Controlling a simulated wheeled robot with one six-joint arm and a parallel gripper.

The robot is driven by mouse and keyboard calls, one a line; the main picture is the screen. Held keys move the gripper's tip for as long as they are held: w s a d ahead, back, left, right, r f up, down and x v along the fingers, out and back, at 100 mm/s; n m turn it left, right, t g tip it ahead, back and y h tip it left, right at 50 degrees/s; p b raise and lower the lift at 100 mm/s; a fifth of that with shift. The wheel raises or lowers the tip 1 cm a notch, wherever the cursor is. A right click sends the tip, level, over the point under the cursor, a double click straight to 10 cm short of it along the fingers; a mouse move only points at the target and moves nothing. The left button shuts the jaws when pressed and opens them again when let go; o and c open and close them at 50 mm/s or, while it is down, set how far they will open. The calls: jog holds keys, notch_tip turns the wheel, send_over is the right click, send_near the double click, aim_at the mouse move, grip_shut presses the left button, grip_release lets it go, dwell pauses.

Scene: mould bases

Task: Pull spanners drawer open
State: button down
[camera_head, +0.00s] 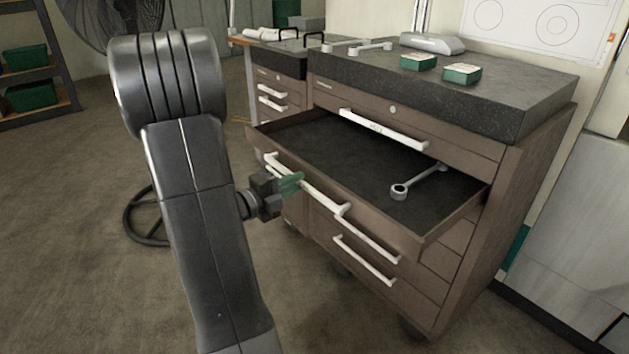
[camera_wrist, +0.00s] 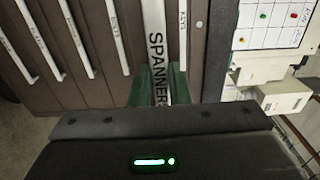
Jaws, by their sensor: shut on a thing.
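The spanners drawer (camera_head: 340,155) stands well out of the brown cabinet, its dark inside exposed. One metal spanner (camera_head: 418,183) lies in it toward the right. Its white handle (camera_head: 322,194) runs along the drawer front; in the wrist view the handle (camera_wrist: 154,22) carries a "SPANNER" label, its end hidden by my gripper. My gripper (camera_head: 291,183), with green fingers, is shut on this handle toward its left part. In the wrist view the green fingers of my gripper (camera_wrist: 161,84) sit on either side of the handle.
Another drawer handle (camera_head: 382,129) is above and more handles (camera_head: 365,262) are below. A second cabinet (camera_head: 278,75) stands at left. Open floor (camera_head: 80,230) lies left.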

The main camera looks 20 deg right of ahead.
jog(key=shift+b+v, duration=0.45)
jog(key=shift+v, duration=2.35)
jog(key=c, duration=1.4)
grip_release()
jog(key=shift+o, duration=0.2)
jog(key=shift+a, duration=0.1)
jog(key=p+v, duration=0.1)
jog(key=v, duration=1.2)
jog(key=shift+s+a, duration=0.15)
jog(key=shift+a, duration=0.15)
jog(key=shift+f, duration=0.1)
jog(key=x, duration=1.4)
jog(key=shift+b, duration=0.45)
jog(key=shift+s, duration=0.1)
